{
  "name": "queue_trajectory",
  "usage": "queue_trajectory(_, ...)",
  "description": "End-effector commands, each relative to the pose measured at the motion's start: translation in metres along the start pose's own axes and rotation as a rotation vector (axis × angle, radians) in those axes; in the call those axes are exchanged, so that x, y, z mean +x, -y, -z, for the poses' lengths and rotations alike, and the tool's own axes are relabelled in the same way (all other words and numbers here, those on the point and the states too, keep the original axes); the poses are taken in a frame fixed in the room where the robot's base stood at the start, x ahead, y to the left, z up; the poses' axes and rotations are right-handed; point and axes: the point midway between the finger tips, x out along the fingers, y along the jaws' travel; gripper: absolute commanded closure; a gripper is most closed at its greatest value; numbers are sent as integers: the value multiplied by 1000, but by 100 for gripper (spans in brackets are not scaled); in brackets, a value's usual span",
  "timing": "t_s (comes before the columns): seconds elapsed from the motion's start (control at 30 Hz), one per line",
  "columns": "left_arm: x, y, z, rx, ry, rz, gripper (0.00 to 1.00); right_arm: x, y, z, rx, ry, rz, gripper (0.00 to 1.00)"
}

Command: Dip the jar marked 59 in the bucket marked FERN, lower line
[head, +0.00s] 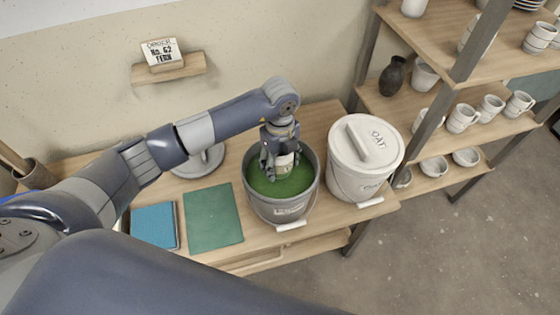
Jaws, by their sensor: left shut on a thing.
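The open grey bucket (279,213) stands on the table, filled with green glaze (296,184). Its front label is too small to read surely. My left gripper (281,158) points down inside the bucket's mouth, shut on a pale jar (285,166). The jar looks upright, with its lower end at or in the green glaze. The gripper's fingers cover part of it, and I can make out neither its number nor its lines. My right gripper is not in view.
A lidded white bucket marked OAT (364,156) stands close on the right. A green mat (213,218) and blue book (154,226) lie left. Shelves (470,118) hold pottery.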

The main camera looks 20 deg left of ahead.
Motion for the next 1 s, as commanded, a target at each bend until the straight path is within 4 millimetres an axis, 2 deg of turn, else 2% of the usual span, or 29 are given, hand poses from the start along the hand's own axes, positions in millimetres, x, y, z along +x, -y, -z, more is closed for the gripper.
queue_trajectory(0.17, -7, 1, 0, 0, 0, 2, 77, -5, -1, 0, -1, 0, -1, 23)
queue_trajectory(0.73, -74, 1, 0, 0, 1, 2, 77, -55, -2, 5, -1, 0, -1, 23)
queue_trajectory(1.0, -77, 0, 0, 0, 0, 1, 77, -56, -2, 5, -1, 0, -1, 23)
